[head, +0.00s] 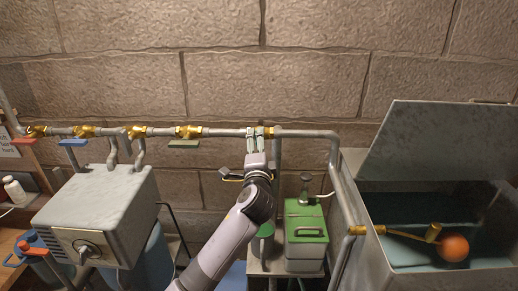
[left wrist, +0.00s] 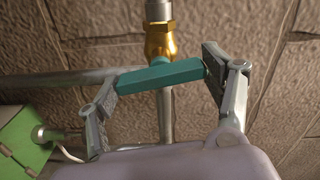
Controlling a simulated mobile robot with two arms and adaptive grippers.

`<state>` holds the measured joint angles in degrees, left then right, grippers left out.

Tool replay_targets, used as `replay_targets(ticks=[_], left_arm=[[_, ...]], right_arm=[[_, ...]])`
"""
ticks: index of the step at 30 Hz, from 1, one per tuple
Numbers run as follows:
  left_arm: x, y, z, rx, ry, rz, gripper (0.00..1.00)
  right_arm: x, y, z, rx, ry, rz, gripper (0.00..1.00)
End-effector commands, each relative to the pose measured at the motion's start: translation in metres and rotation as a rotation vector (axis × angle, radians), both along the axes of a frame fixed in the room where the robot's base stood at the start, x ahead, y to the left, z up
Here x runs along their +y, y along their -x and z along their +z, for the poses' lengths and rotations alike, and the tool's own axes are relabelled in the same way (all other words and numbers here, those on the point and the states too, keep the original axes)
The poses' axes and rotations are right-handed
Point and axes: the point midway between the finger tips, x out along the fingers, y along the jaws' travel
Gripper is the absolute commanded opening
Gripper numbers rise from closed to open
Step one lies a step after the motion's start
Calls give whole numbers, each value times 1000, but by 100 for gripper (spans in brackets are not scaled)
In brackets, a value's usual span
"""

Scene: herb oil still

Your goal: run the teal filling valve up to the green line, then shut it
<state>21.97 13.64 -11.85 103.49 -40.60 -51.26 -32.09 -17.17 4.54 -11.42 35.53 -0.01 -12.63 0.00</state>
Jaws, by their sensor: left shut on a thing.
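The teal valve handle (left wrist: 160,75) lies between the fingers of my left gripper (left wrist: 162,85), in the left wrist view. The gripper is shut on it, with a finger at each end. The handle sits crosswise in front of a brass valve body (left wrist: 160,40) on a grey pipe. In the head view my left gripper (head: 256,140) is up at the wall pipe, just left of a brass fitting (head: 269,132), and covers most of the handle. I cannot make out a green level line. My right gripper is not in view.
An open grey tank (head: 363,210) with an orange float ball (head: 454,248) stands at right. A green-lidded box (head: 306,218) stands below my gripper's right side. A grey metal box (head: 95,205) is at left. Other brass valves (head: 188,132) line the pipe.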

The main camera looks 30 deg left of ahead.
Motion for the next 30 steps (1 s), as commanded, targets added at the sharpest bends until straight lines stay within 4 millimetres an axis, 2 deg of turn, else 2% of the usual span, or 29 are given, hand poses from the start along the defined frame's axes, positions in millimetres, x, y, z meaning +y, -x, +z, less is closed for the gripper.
replay_targets(ticks=[12,29,30], left_arm=[[-1,0,1,81,-174,-2,46],[-1,0,1,95,-202,-1,46],[-1,0,1,95,-202,-1,76]], right_arm=[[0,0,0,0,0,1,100],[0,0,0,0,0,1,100],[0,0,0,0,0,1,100]])
